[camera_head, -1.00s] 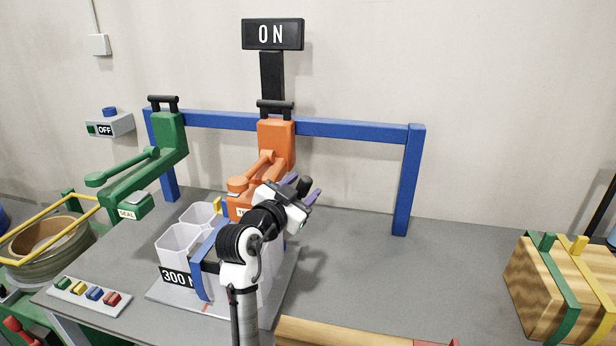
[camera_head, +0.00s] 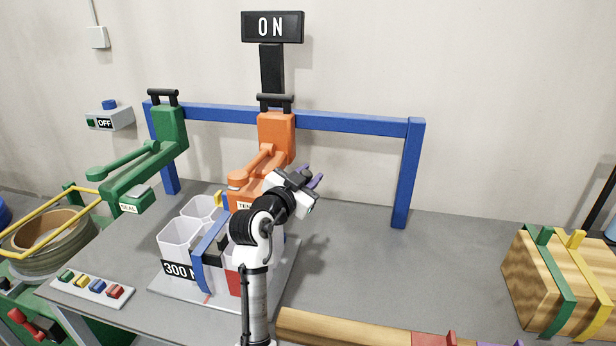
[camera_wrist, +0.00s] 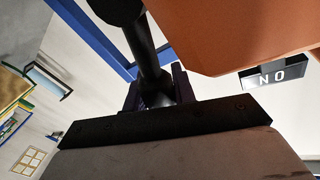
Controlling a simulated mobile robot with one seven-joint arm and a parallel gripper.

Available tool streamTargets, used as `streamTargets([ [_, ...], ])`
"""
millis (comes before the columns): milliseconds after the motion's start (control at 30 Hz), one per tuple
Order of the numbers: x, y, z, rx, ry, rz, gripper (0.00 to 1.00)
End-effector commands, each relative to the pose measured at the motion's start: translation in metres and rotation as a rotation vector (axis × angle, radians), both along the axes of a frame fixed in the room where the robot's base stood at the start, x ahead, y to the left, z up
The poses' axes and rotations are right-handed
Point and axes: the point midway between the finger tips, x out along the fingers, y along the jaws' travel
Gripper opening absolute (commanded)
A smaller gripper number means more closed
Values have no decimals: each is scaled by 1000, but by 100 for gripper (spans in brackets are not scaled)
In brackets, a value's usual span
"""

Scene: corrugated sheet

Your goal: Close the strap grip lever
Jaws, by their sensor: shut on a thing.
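The orange strap tool (camera_head: 270,145), with a partly hidden label, hangs from the blue frame above the white hexagonal containers (camera_head: 178,240) and the blue strap (camera_head: 203,262). My gripper (camera_head: 315,180) is at its lower right side. In the wrist view, the gripper's dark fingers (camera_wrist: 158,92) are shut around a black rod-like lever (camera_wrist: 146,50) with a round end, beside the tool's orange body (camera_wrist: 225,30). In the head view my wrist hides most of the lever and part of the tool's lower body.
A green tool marked SEAL (camera_head: 140,180) hangs to the left. Several coloured buttons (camera_head: 92,291) lie at the table's front left. A strapped wooden block (camera_head: 525,280) stands at right, and a wooden bar (camera_head: 340,328) at front.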

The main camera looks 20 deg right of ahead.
Motion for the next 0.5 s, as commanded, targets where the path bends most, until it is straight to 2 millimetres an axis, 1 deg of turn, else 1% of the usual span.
streamTargets([
  [167, 1, 1, -1, -11, 8, 1, 0],
  [400, 9, 14, 3, -177, 119, 1, 0],
  [500, 11, 17, 5, -212, 144, -1, 0],
])
